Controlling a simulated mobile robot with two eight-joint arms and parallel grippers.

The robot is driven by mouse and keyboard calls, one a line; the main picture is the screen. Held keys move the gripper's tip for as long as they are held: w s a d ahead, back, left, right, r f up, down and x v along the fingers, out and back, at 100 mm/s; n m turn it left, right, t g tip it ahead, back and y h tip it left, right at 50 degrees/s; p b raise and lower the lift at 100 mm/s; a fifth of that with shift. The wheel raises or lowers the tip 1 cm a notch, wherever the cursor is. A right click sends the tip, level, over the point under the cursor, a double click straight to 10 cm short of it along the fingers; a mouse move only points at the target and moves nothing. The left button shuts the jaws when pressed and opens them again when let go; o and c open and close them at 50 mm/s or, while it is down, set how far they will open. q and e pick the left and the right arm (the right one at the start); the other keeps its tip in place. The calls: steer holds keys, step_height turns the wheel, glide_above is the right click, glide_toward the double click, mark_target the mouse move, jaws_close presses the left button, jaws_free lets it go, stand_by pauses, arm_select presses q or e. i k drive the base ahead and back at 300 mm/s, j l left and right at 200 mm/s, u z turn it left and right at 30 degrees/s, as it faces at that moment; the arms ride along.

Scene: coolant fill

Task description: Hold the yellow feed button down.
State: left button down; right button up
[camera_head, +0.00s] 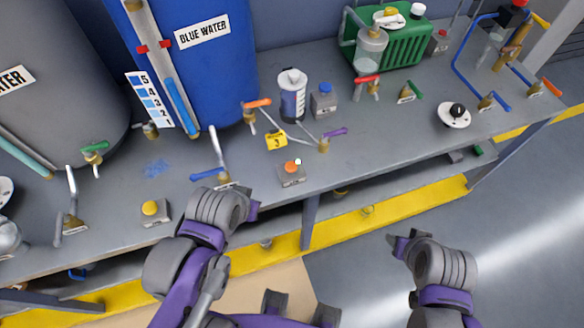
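The yellow feed button (150,208) sits on top of a small grey box (157,217) near the front edge of the bench at the left. Nothing covers or touches it. My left gripper (252,210) is to its right, by the bench's front edge, and clear of the button. Only a small dark and purple end shows past the ribbed wrist, so its opening is hidden. My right gripper (401,244) is over the floor in front of the bench, far right of the button. Its fingers are mostly hidden too.
A similar box with an orange button (291,167) stands right of the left gripper. A blue-handled valve (210,174) and a bent-pipe valve (72,222) flank the yellow button's box. The blue tank (215,75) and grey tank (60,105) stand behind. Bench around the button is mostly clear.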

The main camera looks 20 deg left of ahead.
mark_target(150, 208)
steer(key=k+u, duration=0.15)
steer(key=u, duration=2)
